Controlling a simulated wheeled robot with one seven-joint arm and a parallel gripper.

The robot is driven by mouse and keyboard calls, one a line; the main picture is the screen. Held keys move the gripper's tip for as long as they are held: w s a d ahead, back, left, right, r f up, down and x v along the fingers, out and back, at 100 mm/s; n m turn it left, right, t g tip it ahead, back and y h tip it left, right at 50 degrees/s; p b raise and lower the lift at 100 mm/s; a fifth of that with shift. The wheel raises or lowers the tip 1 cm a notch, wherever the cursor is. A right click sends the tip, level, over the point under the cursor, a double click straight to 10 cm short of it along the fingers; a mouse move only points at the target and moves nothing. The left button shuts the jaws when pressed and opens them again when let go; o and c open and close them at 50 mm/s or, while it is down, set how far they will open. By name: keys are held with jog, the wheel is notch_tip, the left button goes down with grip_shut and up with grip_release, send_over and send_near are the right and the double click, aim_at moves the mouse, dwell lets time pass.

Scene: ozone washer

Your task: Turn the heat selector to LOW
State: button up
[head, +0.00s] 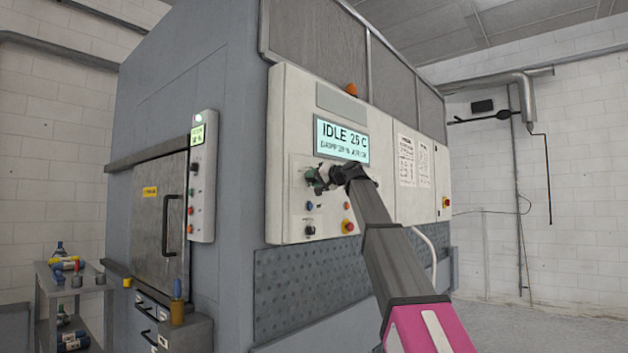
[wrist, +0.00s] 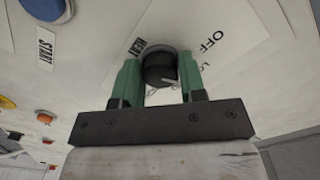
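The heat selector (wrist: 160,68) is a round black knob on the white control panel (head: 285,130). In the wrist view the label HEAT is beside it, OFF is at its upper right, and a partly cut-off label starting with LO is below OFF. My gripper (wrist: 160,72) has one green finger on each side of the knob, with no clear gap on either side. A small pale mark shows near the knob's lower edge; I cannot read the setting from it. In the head view my gripper (head: 318,180) is against the panel below the display and hides the knob.
The display (head: 341,139) reads IDLE 25 C. A grey cart (head: 45,290) with bottles stands at left. The floor at right is clear.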

jog(key=o, duration=0.3)
jog(key=v, duration=1)
jog(key=shift+s+d, duration=0.2)
jog(key=shift+d, duration=0.15)
jog(key=w+d+f+m+g+h, duration=0.1)
jog(key=d+f+h, duration=0.15)
jog(key=f, duration=1.65)
jog(key=w+d+f+m+g+h, duration=0.1)
jog(key=f+h, duration=0.2)
jog(key=f, duration=1.5)
jog(key=s+d+f+g+h, duration=0.2)
jog(key=s+f, duration=0.2)
jog(key=f, duration=0.8)
jog(key=s+d+f+g+h, duration=0.1)
jog(key=s+d+f+h, duration=0.15)
jog(key=f, duration=0.95)
jog(key=s+d+f+g+h, duration=0.2)
jog(key=s+d+f+g, duration=0.1)
jog(key=s+f, duration=0.8)
jog(key=s+d+f+g+h, duration=0.1)
jog(key=s+d+f, duration=0.3)
jog(key=s+f, duration=0.8)
notch_tip(320, 180, down, 3)
jog(key=shift+r+g+h, duration=0.1)
jog(key=shift+g+h, duration=0.3)
jog(key=shift+g, duration=0.5)
